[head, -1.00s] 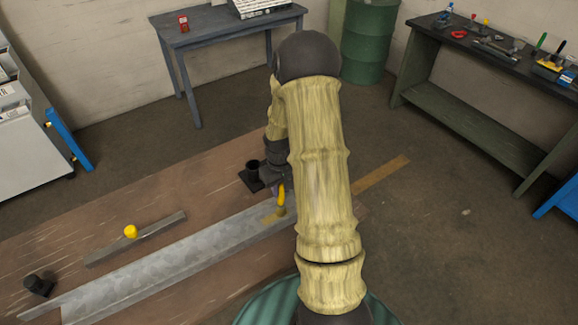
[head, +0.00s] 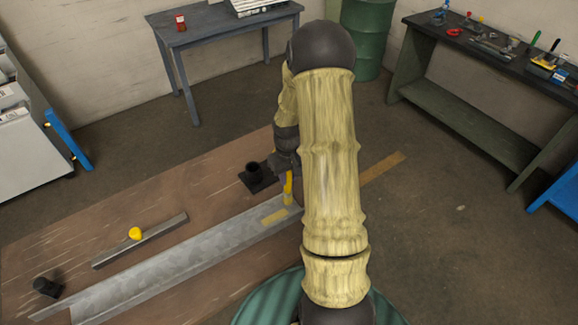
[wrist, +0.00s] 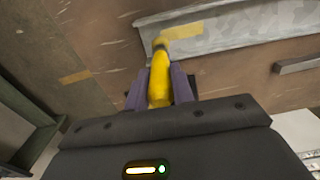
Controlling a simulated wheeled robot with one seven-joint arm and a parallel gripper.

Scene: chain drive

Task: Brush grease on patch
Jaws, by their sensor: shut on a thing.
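My gripper (head: 286,172) is shut on a yellow-handled brush (head: 288,188), held over the right part of the long grey metal channel (head: 180,262). In the wrist view, the purple fingers of my gripper (wrist: 160,90) clamp the brush handle (wrist: 159,88). In the head view, the patch (head: 274,216) lies just left of and below the brush. I cannot tell whether the tip touches the channel.
A black cup on a square base (head: 254,174) stands behind the channel. A grey bar with a yellow knob (head: 136,233) and a black cylinder (head: 46,287) lie at left. A tan strip (head: 382,168) lies right. A blue table (head: 228,24) and a tool bench (head: 480,45) stand behind.

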